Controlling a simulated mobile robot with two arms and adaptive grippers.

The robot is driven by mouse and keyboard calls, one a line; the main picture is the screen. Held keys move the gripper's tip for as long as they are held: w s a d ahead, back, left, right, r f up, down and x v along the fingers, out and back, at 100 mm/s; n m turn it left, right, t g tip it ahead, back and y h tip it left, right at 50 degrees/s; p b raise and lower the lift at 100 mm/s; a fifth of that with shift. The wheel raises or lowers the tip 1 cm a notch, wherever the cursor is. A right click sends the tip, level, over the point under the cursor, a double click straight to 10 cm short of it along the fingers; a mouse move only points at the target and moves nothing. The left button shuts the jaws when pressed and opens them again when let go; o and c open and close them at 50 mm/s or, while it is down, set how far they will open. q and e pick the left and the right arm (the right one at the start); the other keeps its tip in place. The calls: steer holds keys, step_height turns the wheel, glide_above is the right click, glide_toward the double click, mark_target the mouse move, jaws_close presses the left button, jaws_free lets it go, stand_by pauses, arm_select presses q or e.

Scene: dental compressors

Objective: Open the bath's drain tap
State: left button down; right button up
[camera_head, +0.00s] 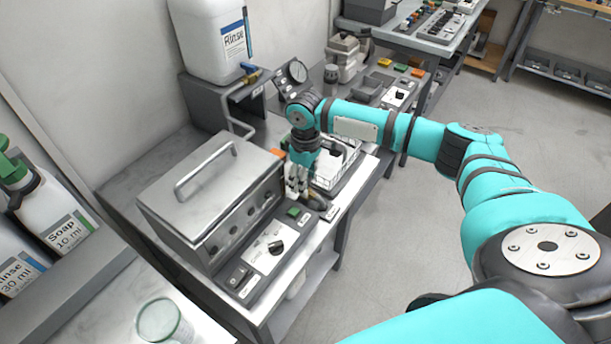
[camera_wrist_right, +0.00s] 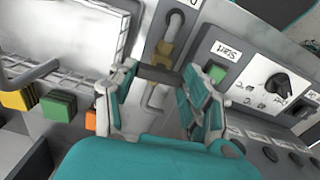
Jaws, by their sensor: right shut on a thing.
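The bath (camera_head: 215,190) is a metal box with a closed, handled lid on the left bench. Its drain tap (camera_head: 318,201) is at the front right end of the control strip. In the right wrist view the tap has a brass body (camera_wrist_right: 166,50) and a curved grey pipe. My right gripper (camera_head: 297,190) reaches down at the tap, beside the bath's right end. In the wrist view its fingers (camera_wrist_right: 160,80) stand on both sides of a dark bar, which appears to be the tap's handle, and are shut on it. My left gripper is out of view.
A control panel with a green Start button (camera_wrist_right: 217,73) and dark knob (camera_wrist_right: 281,86) lies close to the gripper. A wire basket (camera_head: 343,170) stands just right of it. A Rinse canister (camera_head: 212,40) stands behind. The floor on the right is clear.

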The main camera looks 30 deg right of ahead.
steer(key=n+p, duration=0.3)
steer(key=shift+r+p, duration=0.3)
steer(key=n+p, duration=0.3)
steer(key=n, duration=0.1)
steer(key=shift+f+n, duration=0.15)
steer(key=shift+n, duration=0.15)
steer(key=n+p, duration=0.1)
steer(key=n, duration=0.3)
steer(key=shift+w+n+p, duration=0.1)
steer(key=shift+n+p, duration=0.35)
steer(key=shift+n, duration=2.25)
steer(key=o, duration=1.2)
steer(key=shift+f, duration=0.1)
steer(key=shift+c, duration=0.2)
